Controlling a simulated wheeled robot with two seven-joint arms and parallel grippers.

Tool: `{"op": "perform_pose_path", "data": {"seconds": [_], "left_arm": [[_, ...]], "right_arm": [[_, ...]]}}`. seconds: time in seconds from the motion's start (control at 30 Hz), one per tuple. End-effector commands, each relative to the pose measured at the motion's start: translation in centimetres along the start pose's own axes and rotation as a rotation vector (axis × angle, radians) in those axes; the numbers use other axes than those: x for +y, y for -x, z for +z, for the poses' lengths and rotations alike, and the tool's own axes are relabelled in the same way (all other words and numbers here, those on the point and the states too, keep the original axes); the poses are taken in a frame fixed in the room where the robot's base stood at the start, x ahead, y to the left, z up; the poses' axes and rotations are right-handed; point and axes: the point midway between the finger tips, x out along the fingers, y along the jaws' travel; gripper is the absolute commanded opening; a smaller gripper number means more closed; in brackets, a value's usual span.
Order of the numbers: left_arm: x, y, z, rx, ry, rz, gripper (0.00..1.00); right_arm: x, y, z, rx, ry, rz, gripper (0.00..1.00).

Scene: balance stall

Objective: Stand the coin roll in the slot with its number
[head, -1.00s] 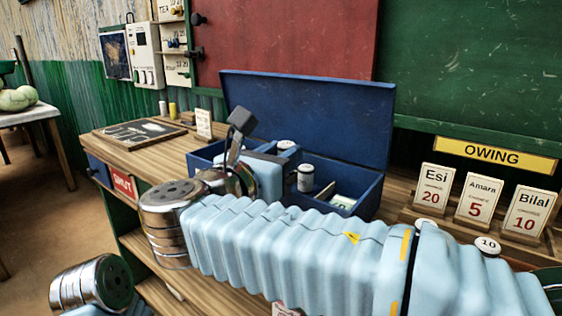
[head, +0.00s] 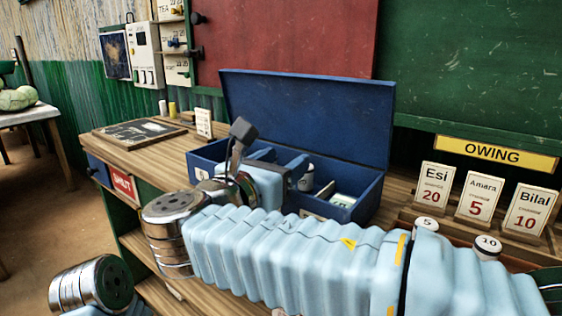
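The blue cash box (head: 375,200) stands open on the counter, its lid raised behind it. A white-topped coin roll (head: 306,178) stands inside, partly covered by a finger of my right gripper (head: 280,161). The gripper reaches over the box from the front. Its two fingers appear apart, and I see no roll between them. A small white label (head: 201,173) shows at the box's front left, too small to read; another (head: 312,215) is mostly hidden by my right arm. Rolls marked 5 (head: 426,223) and 10 (head: 488,243) stand at the right. My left gripper is out of view.
Name cards for Esi 20 (head: 434,188), Amara 5 (head: 480,198) and Bilal 10 (head: 526,212) stand under the OWING sign (head: 497,153). A dark board (head: 140,134) lies at the counter's left. My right arm covers much of the front.

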Motion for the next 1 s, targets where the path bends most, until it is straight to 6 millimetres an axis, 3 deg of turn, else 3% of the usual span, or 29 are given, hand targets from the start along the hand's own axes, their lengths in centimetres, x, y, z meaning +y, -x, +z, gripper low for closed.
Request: {"op": "perform_pose_path", "data": {"seconds": [0.27,0.4,0.8,1.0], "left_arm": [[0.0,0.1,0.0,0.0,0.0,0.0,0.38],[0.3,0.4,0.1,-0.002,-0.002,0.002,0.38],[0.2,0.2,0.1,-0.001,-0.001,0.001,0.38],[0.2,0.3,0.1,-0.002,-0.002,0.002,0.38]], "right_arm": [[0.0,0.0,0.2,0.0,0.0,0.0,0.56],[0.0,0.1,1.6,0.0,-0.003,0.001,0.56],[0.1,9.4,1.2,-0.001,0.001,0.003,0.56],[0.0,11.7,1.2,0.0,0.001,0.001,0.56]]}}
